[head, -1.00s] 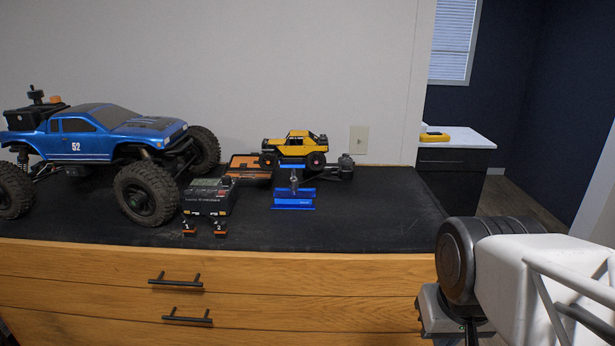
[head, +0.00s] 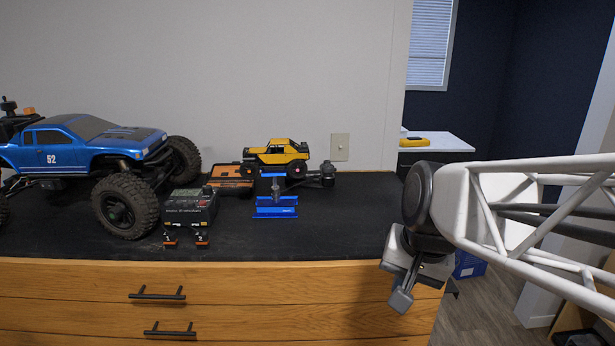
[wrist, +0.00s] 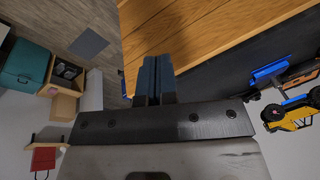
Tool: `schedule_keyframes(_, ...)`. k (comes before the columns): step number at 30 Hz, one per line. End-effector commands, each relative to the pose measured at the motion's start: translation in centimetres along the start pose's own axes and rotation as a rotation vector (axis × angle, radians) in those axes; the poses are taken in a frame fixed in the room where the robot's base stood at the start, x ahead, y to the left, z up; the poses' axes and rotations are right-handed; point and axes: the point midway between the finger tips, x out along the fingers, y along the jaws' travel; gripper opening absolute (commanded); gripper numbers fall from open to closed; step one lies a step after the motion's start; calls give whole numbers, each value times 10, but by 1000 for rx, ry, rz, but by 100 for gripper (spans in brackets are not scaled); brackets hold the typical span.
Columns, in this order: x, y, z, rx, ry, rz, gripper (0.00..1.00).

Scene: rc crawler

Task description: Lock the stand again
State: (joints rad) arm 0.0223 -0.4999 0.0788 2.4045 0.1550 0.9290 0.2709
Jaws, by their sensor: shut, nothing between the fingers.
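The blue stand (head: 275,207) sits on the black mat near the middle of the dresser top, with a grey post rising from its base. The small yellow crawler (head: 278,153) is at the top of the stand. Whether the stand is locked is too small to tell. In the wrist view, the yellow crawler (wrist: 291,115) and the blue stand (wrist: 268,72) lie at the right edge, turned sideways. My gripper (head: 402,297) is right of the stand, in front of the dresser's right front corner and well apart from it. Its fingers (wrist: 154,80) are shut and empty.
A large blue truck (head: 85,150) fills the left of the mat. A black charger box (head: 190,207) with two small orange-black pieces (head: 186,240) stands left of the stand. An orange case (head: 232,178) lies behind. The mat (head: 345,225) is clear right of the stand.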

Motion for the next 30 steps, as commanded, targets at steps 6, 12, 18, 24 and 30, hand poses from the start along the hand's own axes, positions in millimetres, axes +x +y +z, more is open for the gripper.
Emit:
schedule_keyframes(6, -1, -24, -40, 184, -23, -59, 0)
schedule_keyframes(12, 0, -46, -78, 354, -47, -112, 0)
schedule_keyframes(18, 2, -66, -116, 524, -77, -163, 0)
schedule_keyframes(24, 7, -86, -155, 695, -114, -211, 0)
schedule_keyframes(30, 13, -104, -195, 866, -156, -256, 0)
